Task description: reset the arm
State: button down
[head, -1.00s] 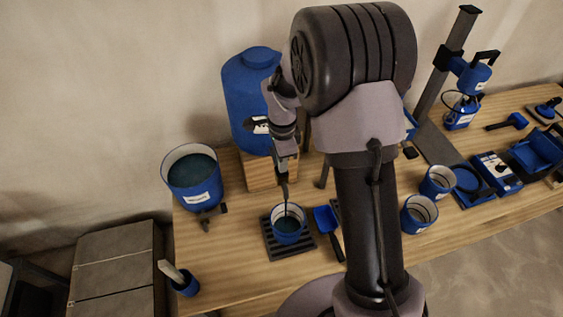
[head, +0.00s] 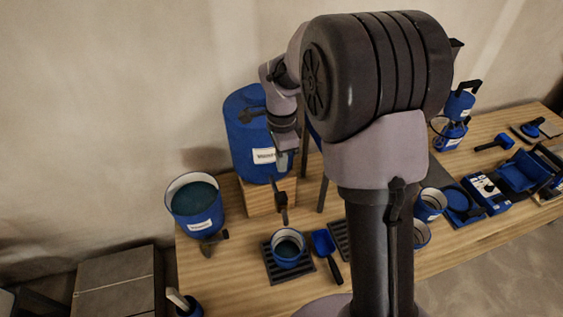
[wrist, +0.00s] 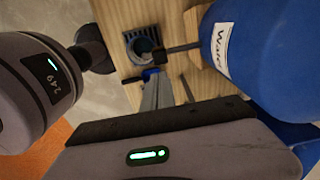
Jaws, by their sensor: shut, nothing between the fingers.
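My gripper (head: 286,150) hangs in front of the blue water barrel (head: 240,125), well above the worktop, shut and empty. In the wrist view its body (wrist: 185,150) fills the bottom edge, with the barrel (wrist: 270,60) close at the right. The barrel's dark tap (head: 281,200) points down above a small blue bucket (head: 287,262). That bucket stands on a dark slotted tray (head: 272,271) and shows below in the wrist view (wrist: 142,46). My fingertips are hard to make out in the head view.
A larger filled bucket (head: 195,212) stands at the left. A blue scoop (head: 323,242) lies right of the small bucket. A cup with a tool (head: 186,304) sits at the front left. Other buckets (head: 430,202) and tools are at the right.

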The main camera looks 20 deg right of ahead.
jog(key=s+a+r+n+t+b, duration=0.2)
jog(key=s+r+n+b, duration=0.15)
jog(key=s+r, duration=0.3)
jog(key=s+a+r+n+t+y+b, duration=0.1)
jog(key=s+a+n+t+y+b, duration=0.1)
jog(key=s+n, duration=0.8)
jog(key=s+a+t+b, duration=0.1)
jog(key=s, duration=0.6)
jog(key=shift+s+a+t, duration=0.2)
jog(key=shift+a+t, duration=0.1)
jog(key=shift+t, duration=0.1)
